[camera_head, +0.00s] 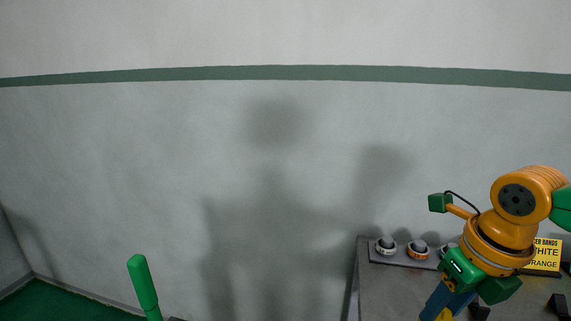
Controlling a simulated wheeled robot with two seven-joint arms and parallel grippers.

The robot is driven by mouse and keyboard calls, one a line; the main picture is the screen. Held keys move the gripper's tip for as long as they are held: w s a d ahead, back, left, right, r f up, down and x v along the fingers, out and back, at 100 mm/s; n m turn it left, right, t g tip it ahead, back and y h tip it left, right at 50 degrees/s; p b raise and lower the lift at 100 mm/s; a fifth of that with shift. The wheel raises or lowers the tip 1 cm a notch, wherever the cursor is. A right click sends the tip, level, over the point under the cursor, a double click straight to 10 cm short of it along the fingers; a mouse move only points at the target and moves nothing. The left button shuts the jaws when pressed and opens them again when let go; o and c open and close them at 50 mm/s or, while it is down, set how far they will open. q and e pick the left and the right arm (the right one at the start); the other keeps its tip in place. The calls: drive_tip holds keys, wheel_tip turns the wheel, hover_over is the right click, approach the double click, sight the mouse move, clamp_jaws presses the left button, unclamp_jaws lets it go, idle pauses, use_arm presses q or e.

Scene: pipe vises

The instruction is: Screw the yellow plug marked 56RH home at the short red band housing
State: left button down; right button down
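My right arm comes in from the right edge, and its blue gripper (438,301) points down over the table at the bottom edge. A little yellow shows at its lower end, but the frame cuts it off. I cannot tell whether that is a plug or part of the gripper, or whether the fingers are open. No 56RH marking can be read, and I cannot make out a red band housing. My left gripper is not in view.
A grey table (390,292) fills the lower right. At its back are a white-banded round part (385,245), an orange-banded one (418,249) and a partly hidden third (446,248). A yellow sign (546,254) stands right. A green rod (143,283) rises lower left.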

drive_tip(key=m, duration=0.4)
drive_tip(key=shift+h, duration=0.4)
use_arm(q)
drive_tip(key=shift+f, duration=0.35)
use_arm(e)
drive_tip(key=m, duration=0.4)
drive_tip(key=shift+g+h, duration=0.3)
drive_tip(key=shift+h, duration=0.1)
drive_tip(key=m, duration=0.3)
drive_tip(key=shift+p, duration=0.35)
drive_tip(key=m+g+p, duration=0.1)
drive_tip(key=m, duration=0.3)
drive_tip(key=shift+r+m+h, duration=0.15)
drive_tip(key=shift+m+h, duration=0.25)
drive_tip(key=shift+m+p, duration=0.45)
drive_tip(key=shift+m, duration=0.45)
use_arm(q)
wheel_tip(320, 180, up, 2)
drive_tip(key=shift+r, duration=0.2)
use_arm(e)
drive_tip(key=shift+f+m, duration=0.25)
drive_tip(key=shift+m, duration=0.05)
